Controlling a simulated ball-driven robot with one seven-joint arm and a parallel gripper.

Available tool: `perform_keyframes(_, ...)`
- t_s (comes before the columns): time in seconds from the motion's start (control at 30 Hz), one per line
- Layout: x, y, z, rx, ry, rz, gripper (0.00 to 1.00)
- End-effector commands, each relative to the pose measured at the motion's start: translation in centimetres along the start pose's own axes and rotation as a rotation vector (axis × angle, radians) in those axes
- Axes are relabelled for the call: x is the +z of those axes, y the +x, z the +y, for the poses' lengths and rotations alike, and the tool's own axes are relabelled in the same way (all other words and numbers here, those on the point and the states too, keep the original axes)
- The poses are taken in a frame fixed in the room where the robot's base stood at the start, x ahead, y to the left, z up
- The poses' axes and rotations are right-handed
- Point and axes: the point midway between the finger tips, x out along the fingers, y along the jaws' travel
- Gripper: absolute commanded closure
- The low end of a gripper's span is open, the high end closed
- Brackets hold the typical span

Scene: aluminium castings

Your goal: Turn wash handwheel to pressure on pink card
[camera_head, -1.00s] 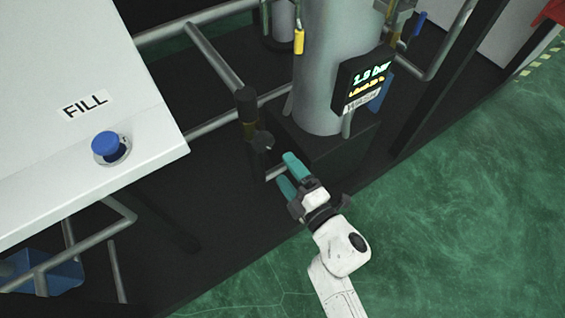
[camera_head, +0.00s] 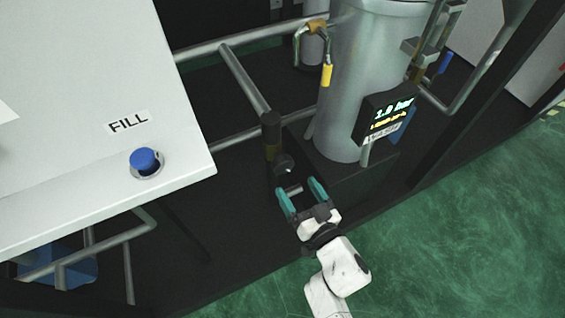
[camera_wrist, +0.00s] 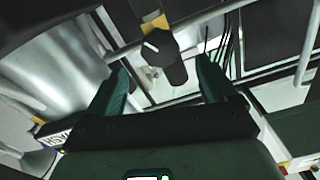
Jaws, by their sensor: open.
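A dark valve body (camera_head: 271,135) with a brass-coloured band stands at the end of a grey pipe. A small dark round part (camera_head: 284,163) on its side is probably the wash handwheel; in the wrist view a dark cylinder (camera_wrist: 172,68) with a light pin lies between the fingers. My gripper (camera_head: 297,186) has teal fingers, open and empty, just in front of this part, apart from it as far as I can tell. It also shows in the wrist view (camera_wrist: 161,66). A black display (camera_head: 388,115) on the grey vessel seems to read 1.0 bar, above a small label. No pink card is in view.
The grey vessel (camera_head: 365,70) stands on a dark block close right of the valve. A white panel (camera_head: 80,110) with a FILL label and blue button (camera_head: 145,161) is at left. Pipes run behind. Green floor is free at lower right.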

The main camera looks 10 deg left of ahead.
Motion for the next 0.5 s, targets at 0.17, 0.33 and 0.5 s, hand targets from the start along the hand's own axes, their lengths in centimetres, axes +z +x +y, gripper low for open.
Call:
perform_keyframes(0.17,0.3,3.3,0.1,-0.001,-0.003,0.003,0.15)
perform_keyframes(0.33,0.2,6.3,0.1,-0.001,-0.004,0.003,0.15)
perform_keyframes(0.5,0.2,8.3,0.1,0.000,-0.004,0.001,0.15)
